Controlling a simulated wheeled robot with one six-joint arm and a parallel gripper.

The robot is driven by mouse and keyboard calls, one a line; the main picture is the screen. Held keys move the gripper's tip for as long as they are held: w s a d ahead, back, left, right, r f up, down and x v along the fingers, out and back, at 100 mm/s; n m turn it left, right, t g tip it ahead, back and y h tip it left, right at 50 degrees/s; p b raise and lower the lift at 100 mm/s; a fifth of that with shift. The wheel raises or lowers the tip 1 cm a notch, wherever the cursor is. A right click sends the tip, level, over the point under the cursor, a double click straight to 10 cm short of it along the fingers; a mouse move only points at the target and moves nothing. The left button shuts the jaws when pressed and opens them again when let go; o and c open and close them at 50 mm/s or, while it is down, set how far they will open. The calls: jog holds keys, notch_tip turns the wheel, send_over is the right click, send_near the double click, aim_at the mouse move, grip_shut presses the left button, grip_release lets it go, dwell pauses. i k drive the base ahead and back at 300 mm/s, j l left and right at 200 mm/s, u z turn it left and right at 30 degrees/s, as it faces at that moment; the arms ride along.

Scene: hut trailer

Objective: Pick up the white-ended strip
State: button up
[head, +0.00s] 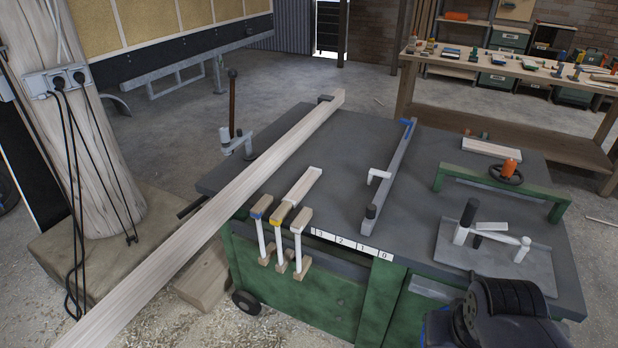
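Three short pale wooden pieces overhang the front left of the grey-topped bench, with ends coloured differently. The right one has a whitish end (298,226) and looks like the white-ended strip, though I cannot be sure. The middle one has a yellow end (276,224) and the left one a blue end (257,214). A white bar runs down from each to a small wooden block below. A longer pale strip (304,183) lies on the bench behind the middle one. My gripper is not visible; a dark part of what seems my arm (500,312) fills the lower right corner.
A long pale beam (215,216) crosses the bench's left side and overhangs the front. A metal bar (392,176), a green rail (500,183) and a grey plate with posts (490,255) occupy the right side. A numbered white scale (352,244) marks the front edge.

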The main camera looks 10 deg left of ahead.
aim_at(297, 192)
jog(key=i+j+u, duration=0.15)
jog(key=i+j, duration=0.55)
jog(key=i+j+u, duration=0.15)
jog(key=i+j, duration=0.45)
jog(key=i, duration=0.2)
